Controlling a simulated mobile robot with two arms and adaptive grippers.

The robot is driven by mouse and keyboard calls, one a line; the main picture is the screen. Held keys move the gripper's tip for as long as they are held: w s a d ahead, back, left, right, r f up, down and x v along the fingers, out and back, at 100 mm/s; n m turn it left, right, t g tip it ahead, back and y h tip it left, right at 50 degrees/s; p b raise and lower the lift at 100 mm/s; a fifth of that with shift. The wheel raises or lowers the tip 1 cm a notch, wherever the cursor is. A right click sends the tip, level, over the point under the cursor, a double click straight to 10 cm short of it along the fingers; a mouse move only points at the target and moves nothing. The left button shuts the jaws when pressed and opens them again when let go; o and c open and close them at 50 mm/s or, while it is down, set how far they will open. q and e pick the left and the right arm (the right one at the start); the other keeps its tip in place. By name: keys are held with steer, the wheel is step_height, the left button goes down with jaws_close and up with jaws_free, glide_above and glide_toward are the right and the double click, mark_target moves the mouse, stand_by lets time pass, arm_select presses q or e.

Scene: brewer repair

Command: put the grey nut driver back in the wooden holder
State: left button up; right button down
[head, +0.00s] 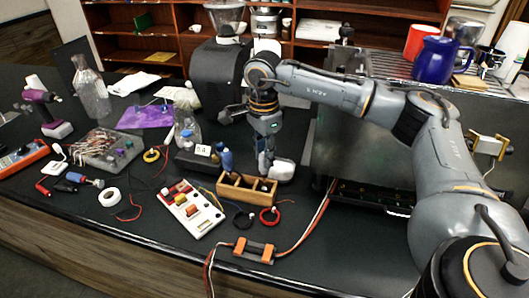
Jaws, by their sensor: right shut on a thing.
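The wooden holder (234,193) is an open box with compartments near the middle of the bench. My right gripper (264,157) comes down from above over the right part of the holder. It is shut on a slim grey thing, probably the grey nut driver, which is small and hard to tell from the fingers. I cannot tell whether its lower end is inside a compartment or just above it. My left gripper is not in view.
A white rounded object (282,170) is close to the right of the gripper. A white board (190,209) with coloured parts lies left of the holder, and a red wire coil (270,215) in front. A dark grinder (216,72) stands behind; an orange-ended block (254,250) lies near the front edge.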

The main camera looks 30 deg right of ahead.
steer(key=shift+f+b, duration=0.35)
steer(key=shift+f, duration=0.25)
steer(key=c, duration=0.6)
jaws_free()
steer(key=shift+r+p, duration=2.25)
steer(key=shift+r, duration=1.3)
steer(key=shift+f, duration=0.1)
